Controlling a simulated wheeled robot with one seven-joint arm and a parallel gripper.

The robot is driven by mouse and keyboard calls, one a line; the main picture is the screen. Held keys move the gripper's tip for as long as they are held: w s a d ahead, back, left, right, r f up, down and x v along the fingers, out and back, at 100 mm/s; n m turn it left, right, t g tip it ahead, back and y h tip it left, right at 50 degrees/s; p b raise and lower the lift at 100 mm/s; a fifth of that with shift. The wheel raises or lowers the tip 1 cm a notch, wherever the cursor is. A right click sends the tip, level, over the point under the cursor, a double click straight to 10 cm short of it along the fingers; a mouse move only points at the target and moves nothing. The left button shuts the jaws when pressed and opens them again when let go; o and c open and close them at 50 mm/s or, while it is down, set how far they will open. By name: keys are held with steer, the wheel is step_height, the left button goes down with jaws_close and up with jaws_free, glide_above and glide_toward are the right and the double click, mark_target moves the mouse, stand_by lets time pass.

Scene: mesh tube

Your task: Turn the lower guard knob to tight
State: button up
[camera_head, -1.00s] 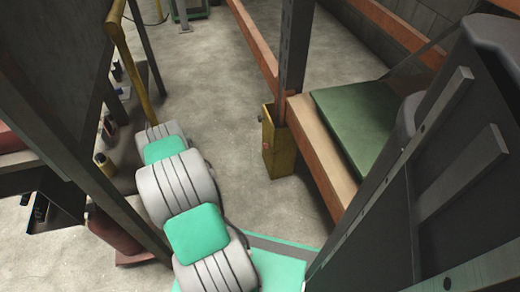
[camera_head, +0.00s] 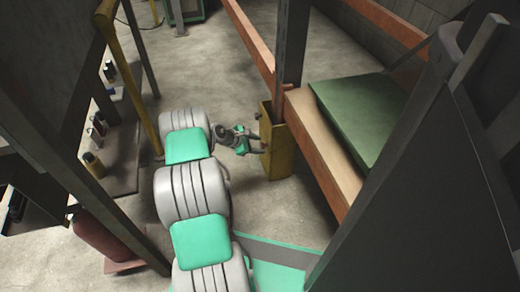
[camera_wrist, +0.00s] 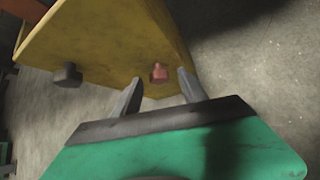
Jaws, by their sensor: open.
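The yellow guard (camera_head: 281,157) stands at the foot of a rack upright, and its face fills the top of the wrist view (camera_wrist: 105,38). Two knobs stick out of it there: a dark knob (camera_wrist: 67,75) on the left and a red knob (camera_wrist: 158,72) near the fingertips. The red one appears to be the lower knob. My gripper (camera_wrist: 160,77) is open, with one finger on each side of the red knob in the picture. I cannot tell whether they touch it.
An orange beam and wooden shelf (camera_head: 312,140) with a green panel (camera_head: 360,115) extend right of the guard. A dark post crosses the right side. A yellow rail (camera_head: 135,75) and a low shelf with small items (camera_head: 92,165) are at left. Bare floor lies around the guard.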

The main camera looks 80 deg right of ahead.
steer(key=shift+x, duration=0.95)
steer(key=c, duration=1.1)
